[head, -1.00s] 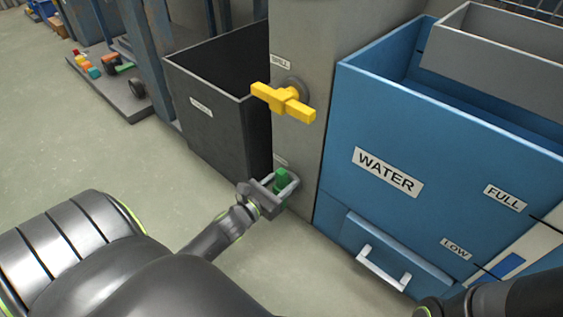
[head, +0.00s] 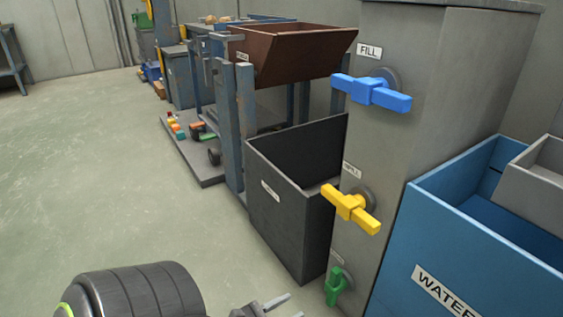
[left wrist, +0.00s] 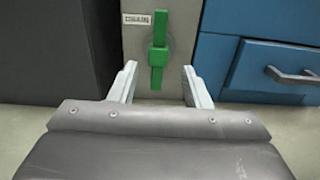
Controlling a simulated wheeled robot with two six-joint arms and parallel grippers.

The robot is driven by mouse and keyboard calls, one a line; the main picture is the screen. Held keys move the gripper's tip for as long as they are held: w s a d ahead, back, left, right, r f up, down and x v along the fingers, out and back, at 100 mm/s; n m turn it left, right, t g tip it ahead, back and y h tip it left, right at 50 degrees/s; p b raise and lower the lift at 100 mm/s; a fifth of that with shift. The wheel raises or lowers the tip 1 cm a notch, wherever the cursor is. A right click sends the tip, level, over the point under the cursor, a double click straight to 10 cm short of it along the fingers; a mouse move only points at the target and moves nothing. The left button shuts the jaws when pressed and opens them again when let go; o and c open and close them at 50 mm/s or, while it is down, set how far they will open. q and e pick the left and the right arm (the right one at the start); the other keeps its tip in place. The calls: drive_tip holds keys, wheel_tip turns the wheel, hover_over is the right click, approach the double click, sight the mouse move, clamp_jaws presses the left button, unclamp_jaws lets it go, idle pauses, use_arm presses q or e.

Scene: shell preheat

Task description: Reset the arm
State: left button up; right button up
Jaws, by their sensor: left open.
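My left gripper (head: 282,305) is at the bottom edge of the head view, open and empty, just left of and apart from the green handle (head: 336,286). In the left wrist view, the open fingers of my left gripper (left wrist: 160,85) stand either side of the green handle (left wrist: 159,52), which is vertical on the grey cabinet and ahead of the fingers. Most of my left arm is below the head view. My right gripper is in neither view.
The grey cabinet (head: 440,90) also carries a blue handle (head: 372,92) and a yellow handle (head: 350,208). A dark bin (head: 290,215) stands left of it and a blue water tank (head: 440,250) right. A brown hopper (head: 290,60) is behind. Open floor (head: 120,170) lies left.

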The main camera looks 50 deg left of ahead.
use_arm(q)
drive_tip(key=shift+s, duration=0.8)
